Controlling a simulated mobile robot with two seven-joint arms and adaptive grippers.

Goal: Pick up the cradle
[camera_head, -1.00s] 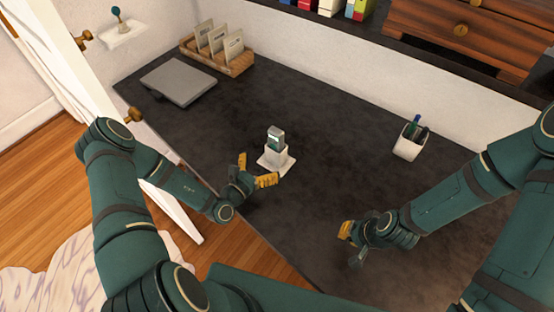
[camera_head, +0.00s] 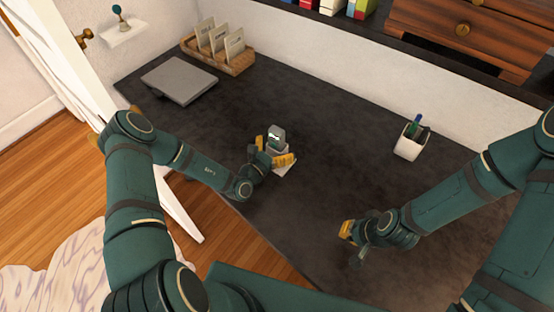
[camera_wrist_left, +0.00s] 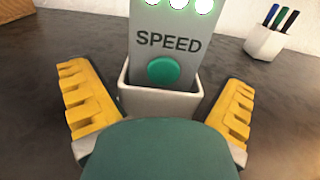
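The cradle (camera_wrist_left: 152,101) is a small white holder standing on the dark desk. A grey device (camera_head: 276,136) marked "SPEED", with a green button and lit green dots, stands upright in it; it also shows in the left wrist view (camera_wrist_left: 165,43). My left gripper (camera_head: 275,152) is at the cradle, its yellow fingers open, one on each side. In the left wrist view a gap shows between each finger and the cradle wall. The cradle's lower front is hidden by my gripper. My right gripper (camera_head: 350,243) hovers over the desk's front part; its finger opening is unclear.
A white pen cup (camera_head: 409,146) stands right of the cradle. A grey closed laptop-like slab (camera_head: 180,80) and a wooden card rack (camera_head: 232,62) are at the back left. The desk (camera_head: 330,120) is bare around the cradle.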

